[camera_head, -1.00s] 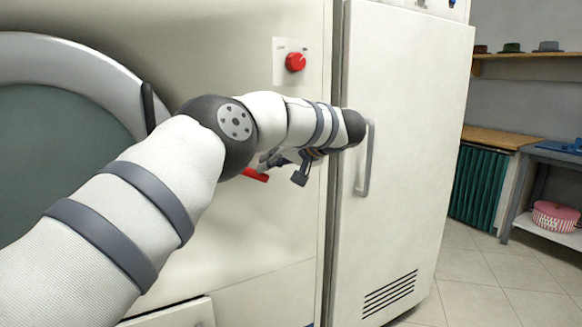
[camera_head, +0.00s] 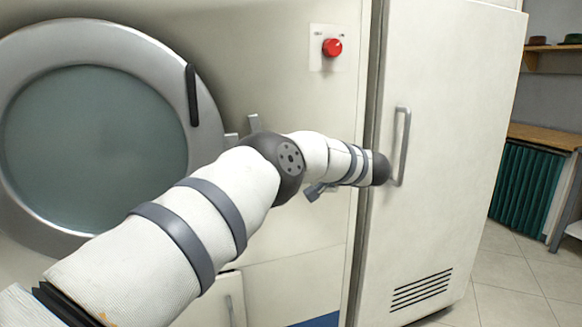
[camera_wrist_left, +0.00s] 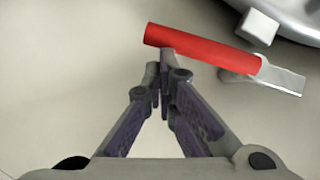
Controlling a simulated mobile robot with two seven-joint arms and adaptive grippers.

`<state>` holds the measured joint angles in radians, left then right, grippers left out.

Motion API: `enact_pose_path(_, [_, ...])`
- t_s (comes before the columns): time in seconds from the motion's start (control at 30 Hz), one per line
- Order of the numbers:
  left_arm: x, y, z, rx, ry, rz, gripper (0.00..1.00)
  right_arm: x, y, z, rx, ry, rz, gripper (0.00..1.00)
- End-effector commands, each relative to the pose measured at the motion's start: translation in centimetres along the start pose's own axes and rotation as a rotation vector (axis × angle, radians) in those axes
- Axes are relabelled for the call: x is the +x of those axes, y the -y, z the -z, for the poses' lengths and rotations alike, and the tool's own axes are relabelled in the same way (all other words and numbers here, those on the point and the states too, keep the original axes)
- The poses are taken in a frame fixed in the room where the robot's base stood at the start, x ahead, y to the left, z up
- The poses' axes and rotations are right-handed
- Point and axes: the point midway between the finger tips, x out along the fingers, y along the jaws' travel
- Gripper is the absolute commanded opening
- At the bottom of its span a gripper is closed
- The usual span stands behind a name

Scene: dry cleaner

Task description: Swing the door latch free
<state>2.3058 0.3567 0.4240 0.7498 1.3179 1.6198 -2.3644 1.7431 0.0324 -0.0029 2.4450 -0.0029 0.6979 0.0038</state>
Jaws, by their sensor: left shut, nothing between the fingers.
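The door latch shows in the left wrist view as a red bar handle (camera_wrist_left: 203,47) on a flat metal plate (camera_wrist_left: 270,83), slanting down to the right. A light block (camera_wrist_left: 260,27) sits beside it at the rim of the round door (camera_head: 95,130). My left gripper (camera_wrist_left: 164,58) is shut with nothing between its fingers. Its fingertips are at the lower edge of the red handle, near its left end; I cannot tell if they touch. In the head view my arm hides the red handle and the fingers. My right gripper is not in view.
A red knob (camera_head: 332,47) is on the machine front above my arm. A white cabinet door (camera_head: 450,130) with a vertical handle (camera_head: 402,145) stands close to my wrist on the right. A black door handle (camera_head: 192,95) is on the round door's rim.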

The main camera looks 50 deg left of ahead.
Motion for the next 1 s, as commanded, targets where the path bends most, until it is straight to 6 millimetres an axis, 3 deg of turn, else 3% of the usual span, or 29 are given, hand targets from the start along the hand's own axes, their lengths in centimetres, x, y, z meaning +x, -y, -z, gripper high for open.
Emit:
enact_pose_path(0.4, [0.9, -0.2, -1.3, 0.092, 0.001, 0.062, 0.00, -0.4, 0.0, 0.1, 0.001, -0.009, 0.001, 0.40])
enact_pose_path(1.0, [1.0, -0.2, -1.5, 0.111, 0.001, 0.074, 0.00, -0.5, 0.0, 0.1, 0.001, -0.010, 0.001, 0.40])
